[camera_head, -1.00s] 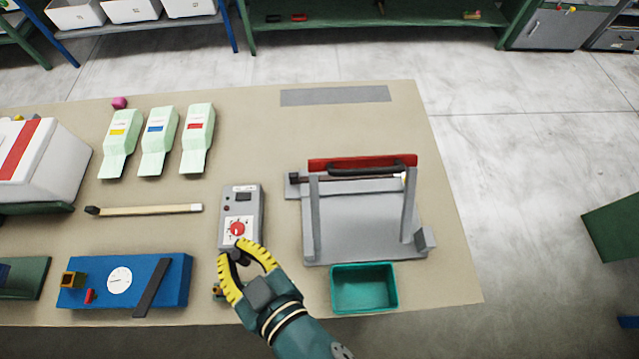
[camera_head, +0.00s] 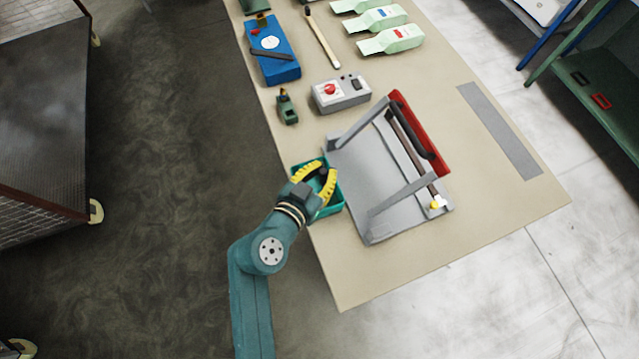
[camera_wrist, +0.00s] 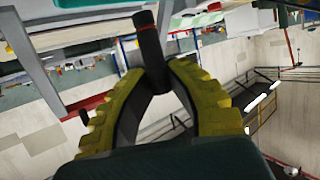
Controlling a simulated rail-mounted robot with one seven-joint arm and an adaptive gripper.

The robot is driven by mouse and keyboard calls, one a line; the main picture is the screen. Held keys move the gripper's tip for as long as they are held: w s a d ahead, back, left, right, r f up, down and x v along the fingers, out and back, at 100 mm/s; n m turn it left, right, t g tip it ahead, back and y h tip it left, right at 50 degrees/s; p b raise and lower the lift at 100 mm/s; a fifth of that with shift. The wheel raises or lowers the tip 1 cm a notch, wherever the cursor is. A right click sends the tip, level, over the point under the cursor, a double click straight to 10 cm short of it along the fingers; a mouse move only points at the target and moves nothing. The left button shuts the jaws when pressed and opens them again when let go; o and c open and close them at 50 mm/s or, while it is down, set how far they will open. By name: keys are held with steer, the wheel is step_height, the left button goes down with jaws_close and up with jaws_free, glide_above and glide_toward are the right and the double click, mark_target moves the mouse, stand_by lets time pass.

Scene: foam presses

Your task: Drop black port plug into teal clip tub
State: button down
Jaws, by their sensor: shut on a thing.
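The black port plug (camera_wrist: 150,42) is a dark cylinder with a thin red ring, pinched between the yellow ribbed fingertips of my gripper (camera_wrist: 153,72) in the wrist view. In the head view my gripper (camera_head: 327,170) is over the teal clip tub (camera_head: 335,207), with the plug a small dark shape at the fingertips. The tub is an open rectangular box at the table's near edge; my fingers hide much of its inside. I cannot tell the plug's height above it.
A grey press (camera_head: 365,185) with a red bar and black handle stands right beside the tub. A grey control box (camera_head: 341,94) with a red knob and a small green item (camera_head: 287,107) lie farther up the table.

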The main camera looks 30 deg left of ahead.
mark_target(322, 184)
step_height(322, 184, down, 5)
steer(key=b, duration=0.2)
steer(key=shift+d+r+b, duration=0.1)
steer(key=shift+b, duration=0.25)
steer(key=c, duration=1)
jaws_free()
steer(key=shift+s, duration=0.1)
steer(key=v, duration=1.2)
